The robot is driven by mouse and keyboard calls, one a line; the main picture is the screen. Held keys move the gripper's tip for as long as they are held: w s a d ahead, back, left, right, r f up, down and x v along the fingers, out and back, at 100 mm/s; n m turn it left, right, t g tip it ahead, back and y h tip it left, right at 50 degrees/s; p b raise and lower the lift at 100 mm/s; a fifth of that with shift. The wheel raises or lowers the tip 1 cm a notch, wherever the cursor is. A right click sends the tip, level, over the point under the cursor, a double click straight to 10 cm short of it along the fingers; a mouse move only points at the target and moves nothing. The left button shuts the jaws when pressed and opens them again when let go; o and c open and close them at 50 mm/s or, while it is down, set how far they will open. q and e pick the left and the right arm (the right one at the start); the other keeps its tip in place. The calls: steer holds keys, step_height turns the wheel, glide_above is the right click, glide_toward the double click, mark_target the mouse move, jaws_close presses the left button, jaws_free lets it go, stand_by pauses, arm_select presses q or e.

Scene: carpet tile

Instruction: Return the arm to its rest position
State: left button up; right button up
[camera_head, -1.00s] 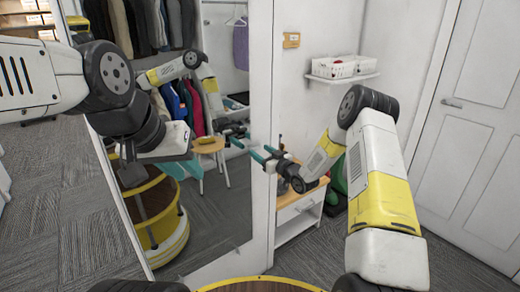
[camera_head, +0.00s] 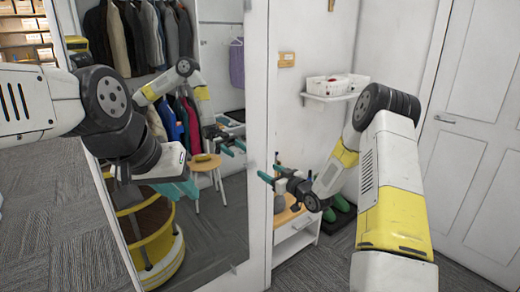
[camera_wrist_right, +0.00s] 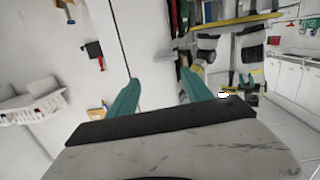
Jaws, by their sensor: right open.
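My right arm comes in from the right in the head view. Its gripper (camera_head: 270,176) has teal fingers and is beside the white mirror frame, in front of the small cabinet. In the right wrist view the two teal fingers (camera_wrist_right: 159,92) are spread with nothing between them. My left arm comes in from the left and bends down in front of the mirror. The teal tip of its gripper (camera_head: 177,189) shows only in part, and whether it is open or shut cannot be made out.
A tall mirror (camera_head: 225,225) reflects clothes, a stool and my arms. A white cabinet (camera_head: 294,245) with a wooden top stands close beyond my right gripper. A wall shelf (camera_head: 330,97) holds white baskets (camera_head: 328,85). A white door (camera_head: 478,150) is at right. Carpet at left is clear.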

steer(key=s+d+r+m+g+h, duration=0.2)
steer(key=s+d+r+h, duration=0.3)
steer(key=r, duration=0.4)
steer(key=s+d+r+m+g+h, duration=0.1)
steer(key=s+d+r+h, duration=0.25)
steer(key=s+r, duration=0.45)
steer(key=s+r+m+g, duration=0.1)
steer(key=s+m+g, duration=0.1)
steer(key=s, duration=1.2)
steer(key=s+r+m+g+y, duration=0.1)
steer(key=s+r+g, duration=0.1)
steer(key=s, duration=1.2)
steer(key=shift+s+r+m+g, duration=0.15)
steer(key=shift+r+m+g, duration=0.05)
steer(key=shift+m+g, duration=0.2)
